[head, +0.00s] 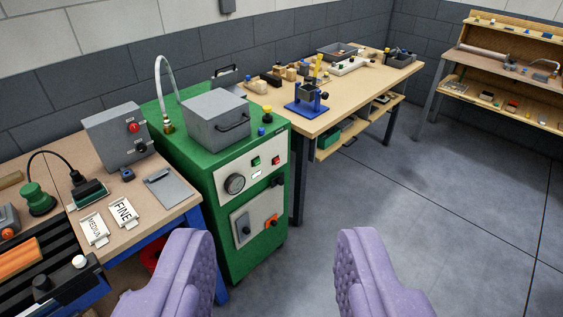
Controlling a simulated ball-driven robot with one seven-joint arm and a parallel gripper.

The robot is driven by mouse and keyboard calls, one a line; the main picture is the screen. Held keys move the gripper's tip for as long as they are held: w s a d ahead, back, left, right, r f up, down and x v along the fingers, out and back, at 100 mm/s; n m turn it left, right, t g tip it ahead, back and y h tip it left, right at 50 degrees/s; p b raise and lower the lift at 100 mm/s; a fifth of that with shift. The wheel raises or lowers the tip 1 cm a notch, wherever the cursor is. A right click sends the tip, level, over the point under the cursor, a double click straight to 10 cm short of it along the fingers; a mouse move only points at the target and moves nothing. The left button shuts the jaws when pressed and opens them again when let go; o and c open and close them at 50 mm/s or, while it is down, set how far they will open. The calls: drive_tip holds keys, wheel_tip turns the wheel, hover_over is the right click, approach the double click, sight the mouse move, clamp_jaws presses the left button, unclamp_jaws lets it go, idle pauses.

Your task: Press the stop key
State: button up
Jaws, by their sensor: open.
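A green machine (203,165) stands left of centre with a pale control panel on its front. The panel carries a red key (276,160) at its upper right, and a green key (256,162) just left of it. Which is the stop key is not labelled legibly; the red one looks like it.
A grey lidded box (217,121) sits on the machine. A left bench holds a grey box with a red knob (134,127) and sanding cards (124,212). A wooden workbench (310,125) with a blue vice (307,106) stands behind. The floor (400,210) at right is clear.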

clamp_jaws()
idle(1.6)
